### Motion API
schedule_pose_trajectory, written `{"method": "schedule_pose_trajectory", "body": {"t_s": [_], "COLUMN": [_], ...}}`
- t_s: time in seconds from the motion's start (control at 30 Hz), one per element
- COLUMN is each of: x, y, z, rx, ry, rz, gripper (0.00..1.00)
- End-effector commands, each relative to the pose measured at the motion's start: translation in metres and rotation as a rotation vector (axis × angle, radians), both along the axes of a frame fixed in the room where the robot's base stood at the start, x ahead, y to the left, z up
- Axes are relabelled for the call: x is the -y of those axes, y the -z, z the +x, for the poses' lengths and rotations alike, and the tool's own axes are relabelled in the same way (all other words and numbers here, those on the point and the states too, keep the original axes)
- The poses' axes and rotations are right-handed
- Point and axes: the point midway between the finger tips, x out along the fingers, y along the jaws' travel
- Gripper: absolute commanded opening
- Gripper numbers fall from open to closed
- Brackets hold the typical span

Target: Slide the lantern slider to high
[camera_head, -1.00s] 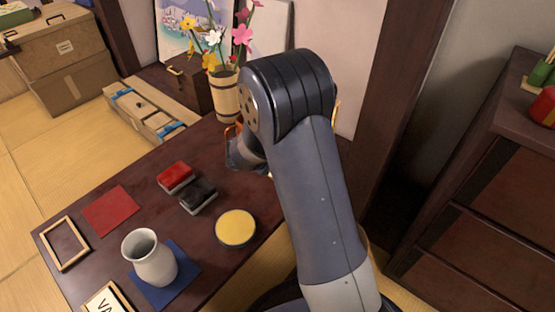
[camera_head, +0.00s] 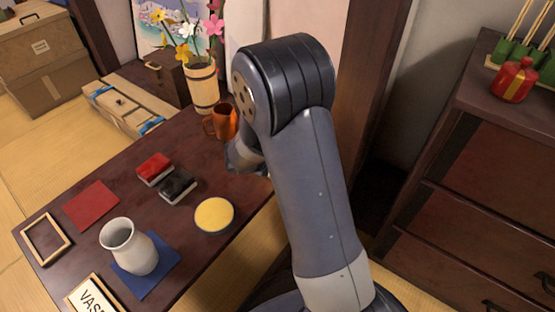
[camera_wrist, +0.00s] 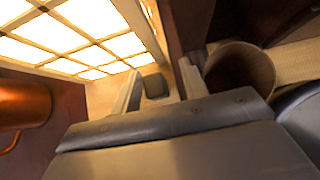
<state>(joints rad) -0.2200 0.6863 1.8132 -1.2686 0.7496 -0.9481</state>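The lantern (camera_wrist: 88,32) shows at the top left of the wrist view, with bright lit panels in a wooden grid. A small dark block, apparently the slider (camera_wrist: 155,86), sits on its pale wooden face. My gripper (camera_wrist: 159,72) is open, its two fingers apart on either side of the block. I cannot tell whether either finger touches it. In the head view my arm hides the lantern and the fingers.
A copper mug (camera_head: 226,121) stands on the dark table (camera_head: 110,190) close to my wrist; it also shows in the wrist view (camera_wrist: 22,104). A flower bucket (camera_head: 204,90) is behind it. A white vase (camera_head: 130,247) and yellow round thing (camera_head: 214,215) are nearer.

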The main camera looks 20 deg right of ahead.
Motion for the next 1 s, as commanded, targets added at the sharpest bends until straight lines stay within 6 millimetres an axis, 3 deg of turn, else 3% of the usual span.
{"method": "schedule_pose_trajectory", "body": {"t_s": [0.27, 0.7, 1.0], "x": [-0.003, -0.048, -0.062], "y": [-0.004, -0.063, -0.077], "z": [0.000, -0.033, -0.045], "rx": [0.003, 0.003, 0.001], "ry": [-0.004, -0.006, -0.001], "rz": [0.001, 0.001, 0.001], "gripper": [0.42, 0.42, 0.42]}}
